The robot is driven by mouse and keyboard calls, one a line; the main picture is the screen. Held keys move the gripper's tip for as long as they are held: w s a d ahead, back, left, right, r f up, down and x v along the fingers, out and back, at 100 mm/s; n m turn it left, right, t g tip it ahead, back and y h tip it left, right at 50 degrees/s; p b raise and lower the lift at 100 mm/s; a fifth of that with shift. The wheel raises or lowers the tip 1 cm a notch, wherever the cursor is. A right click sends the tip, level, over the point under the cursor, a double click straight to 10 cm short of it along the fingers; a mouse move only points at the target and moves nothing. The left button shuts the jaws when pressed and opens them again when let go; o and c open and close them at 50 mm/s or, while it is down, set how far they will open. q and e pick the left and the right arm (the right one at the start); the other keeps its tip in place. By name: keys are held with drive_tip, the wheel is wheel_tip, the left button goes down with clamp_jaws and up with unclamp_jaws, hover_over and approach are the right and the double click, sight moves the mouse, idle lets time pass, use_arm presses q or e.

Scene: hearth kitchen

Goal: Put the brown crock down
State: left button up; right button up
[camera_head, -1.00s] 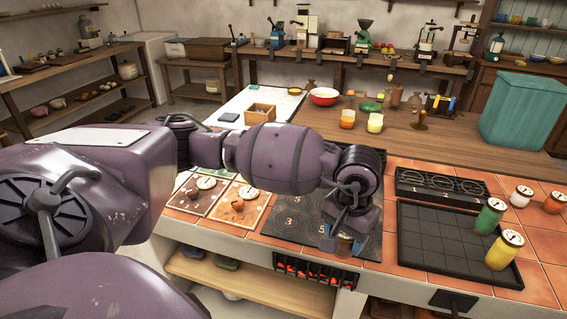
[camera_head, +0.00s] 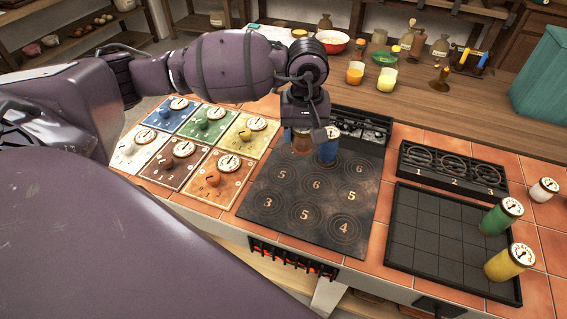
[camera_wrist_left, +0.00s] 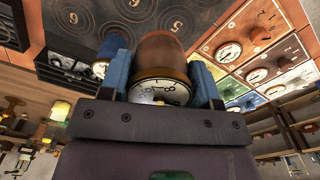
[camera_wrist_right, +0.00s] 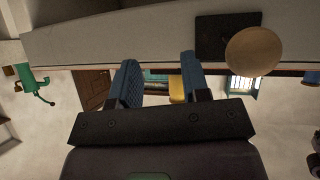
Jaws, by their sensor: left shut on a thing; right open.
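The brown crock (camera_head: 302,144) is held in my left gripper (camera_head: 303,130) over the back left of the dark hob (camera_head: 290,222). In the left wrist view the crock (camera_wrist_left: 163,52) sits between the two blue fingers, its white dial lid toward the palm. I cannot tell whether its base touches the hob. A blue crock (camera_head: 328,151) stands close to its right on the hob's back row, partly hidden by the gripper. My right gripper shows only in the right wrist view (camera_wrist_right: 163,85), open and empty.
Coloured dial panels (camera_head: 186,160) lie left of the hob. A dark rack (camera_head: 362,130) is behind it. At right are a gridded black tray (camera_head: 440,240), a green crock (camera_head: 502,216), a yellow crock (camera_head: 508,262) and a white crock (camera_head: 544,189). The hob's front and middle are clear.

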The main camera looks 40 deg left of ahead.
use_arm(q)
drive_tip(key=w+a+r+n+p, duration=0.1)
drive_tip(key=a+r+n+p, duration=0.1)
drive_tip(key=a+r+n, duration=0.35)
drive_tip(key=f+n, duration=0.1)
drive_tip(key=f, duration=0.4)
drive_tip(key=f+n, duration=0.1)
drive_tip(key=f, duration=0.5)
drive_tip(key=a+f+n, duration=0.1)
drive_tip(key=f, duration=0.4)
drive_tip(key=shift+w+f+p, duration=0.15)
drive_tip(key=shift+w+p, duration=0.05)
drive_tip(key=shift+p, duration=0.15)
drive_tip(key=shift+f, duration=0.4)
wheel_tip(320, 180, down, 4)
drive_tip(key=shift+r, duration=0.1)
